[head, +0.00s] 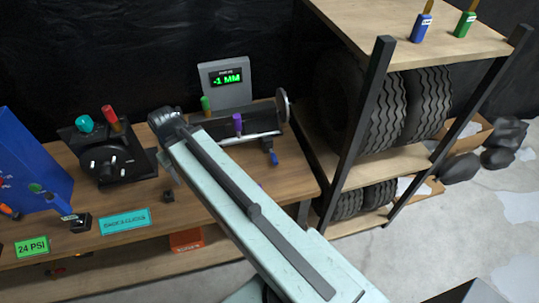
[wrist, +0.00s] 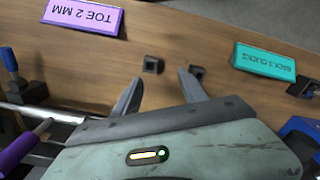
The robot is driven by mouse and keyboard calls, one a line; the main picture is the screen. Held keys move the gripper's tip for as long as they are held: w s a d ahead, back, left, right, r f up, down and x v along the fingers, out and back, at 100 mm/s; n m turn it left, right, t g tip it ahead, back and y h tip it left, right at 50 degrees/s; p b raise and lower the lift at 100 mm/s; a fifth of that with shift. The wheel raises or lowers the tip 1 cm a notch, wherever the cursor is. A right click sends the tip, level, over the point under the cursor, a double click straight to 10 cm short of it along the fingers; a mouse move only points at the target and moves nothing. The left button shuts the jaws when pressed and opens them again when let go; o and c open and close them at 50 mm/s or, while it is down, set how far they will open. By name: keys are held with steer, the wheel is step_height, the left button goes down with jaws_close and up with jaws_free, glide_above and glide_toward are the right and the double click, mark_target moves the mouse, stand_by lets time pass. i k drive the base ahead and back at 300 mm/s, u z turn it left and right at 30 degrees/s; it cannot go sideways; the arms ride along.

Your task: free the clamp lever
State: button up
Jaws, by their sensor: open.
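No part is labelled as the clamp lever. A blue-handled lever (head: 272,157) on a black block sticks out at the front of the toe gauge rig (head: 232,127), a likely match. A blue handle also shows at the left edge of the wrist view (wrist: 9,60). A purple handle (head: 238,123) stands on the rig's rail, and shows at the lower left of the wrist view (wrist: 18,152). My gripper (wrist: 159,84) is open and empty over the bench, to one side of both handles. In the head view my arm hides part of the bench and the fingertips cannot be made out.
Small black sockets (wrist: 152,65) sit on the wooden bench (wrist: 215,50) near my fingertips. A black device with turquoise and red knobs (head: 92,158) stands left of my arm. A display (head: 226,78) reads -1 MM. A tyre rack (head: 370,110) stands to the right.

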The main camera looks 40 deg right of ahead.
mark_target(270, 147)
steer(key=u, duration=0.15)
steer(key=k, duration=0.8)
steer(key=u, duration=0.75)
steer(key=i, duration=1)
steer(key=z, duration=0.05)
